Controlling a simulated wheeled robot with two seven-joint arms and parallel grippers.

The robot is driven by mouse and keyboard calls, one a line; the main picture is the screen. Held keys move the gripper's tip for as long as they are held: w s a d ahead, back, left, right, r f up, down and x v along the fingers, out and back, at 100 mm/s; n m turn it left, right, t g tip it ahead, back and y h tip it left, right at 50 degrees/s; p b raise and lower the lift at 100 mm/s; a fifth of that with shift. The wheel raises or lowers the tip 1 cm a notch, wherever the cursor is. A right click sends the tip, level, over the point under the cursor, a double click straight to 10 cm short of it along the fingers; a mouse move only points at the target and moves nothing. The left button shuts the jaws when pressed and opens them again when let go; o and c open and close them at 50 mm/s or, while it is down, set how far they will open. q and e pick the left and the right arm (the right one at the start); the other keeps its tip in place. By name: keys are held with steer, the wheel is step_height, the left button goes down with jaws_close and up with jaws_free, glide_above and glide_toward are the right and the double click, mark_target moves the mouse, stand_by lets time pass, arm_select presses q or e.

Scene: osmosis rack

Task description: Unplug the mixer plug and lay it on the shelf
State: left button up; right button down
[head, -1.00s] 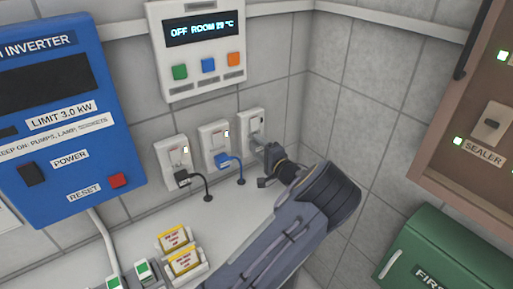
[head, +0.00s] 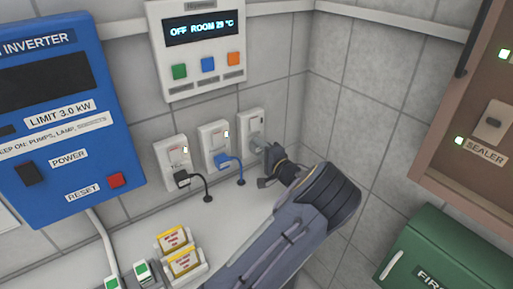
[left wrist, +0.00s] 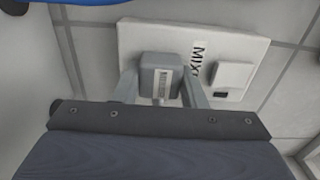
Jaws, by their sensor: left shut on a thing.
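The mixer plug (left wrist: 161,77) is a grey block with a small label, between the two fingers of my left gripper (left wrist: 160,88) in the left wrist view. Behind it is a white socket plate (left wrist: 235,45) whose label begins "MIX", with a rocker switch. In the head view this is the rightmost socket plate (head: 251,122), and my left gripper (head: 267,152) reaches its lower part from the right. The gripper is shut on the plug. I cannot tell whether the plug's pins are in the socket. My right gripper is not in view.
Two sockets to the left hold a black plug (head: 182,177) and a blue plug (head: 222,160) with cords. The pale shelf (head: 225,215) below has bare room beside yellow-labelled packets (head: 184,262). A green box (head: 440,255) and brown cabinet (head: 455,110) stand right.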

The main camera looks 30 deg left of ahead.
mark_target(260, 149)
arm_select(q)
steer(key=shift+d, duration=0.2)
steer(key=shift+b+v, duration=0.35)
steer(key=shift+v, duration=2.5)
steer(key=shift+a, duration=0.1)
